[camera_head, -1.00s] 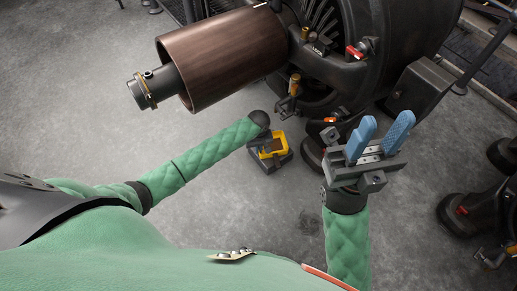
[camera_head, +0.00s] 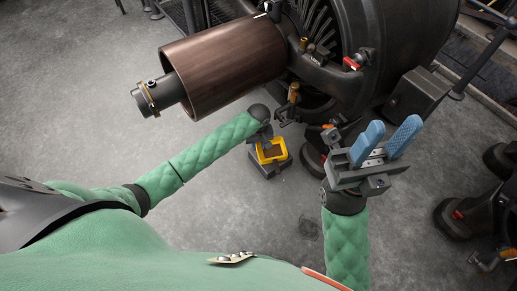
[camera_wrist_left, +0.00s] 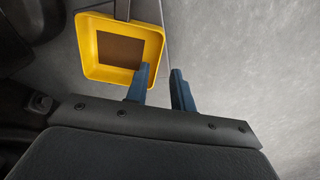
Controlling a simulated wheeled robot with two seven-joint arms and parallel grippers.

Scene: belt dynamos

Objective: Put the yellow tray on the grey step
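The yellow tray (camera_head: 284,154), with a brown patch inside, appears to rest on the dark grey step (camera_head: 270,171). In the left wrist view the tray (camera_wrist_left: 88,48) fills the upper left. My left gripper (camera_head: 265,139) is over the tray's far side. In the wrist view its two blue fingers (camera_wrist_left: 161,69) are apart: one overlaps the tray's lower right corner, the other lies outside the rim. Nothing shows clamped between them. My right gripper (camera_head: 389,135) is open and empty, well to the right of the tray.
A large dark dynamo (camera_head: 385,45) with a brown drum (camera_head: 223,62) stands just behind the tray. A dark machine base (camera_head: 465,215) is at the right. Grey floor (camera_head: 225,205) is clear in front and left of the step.

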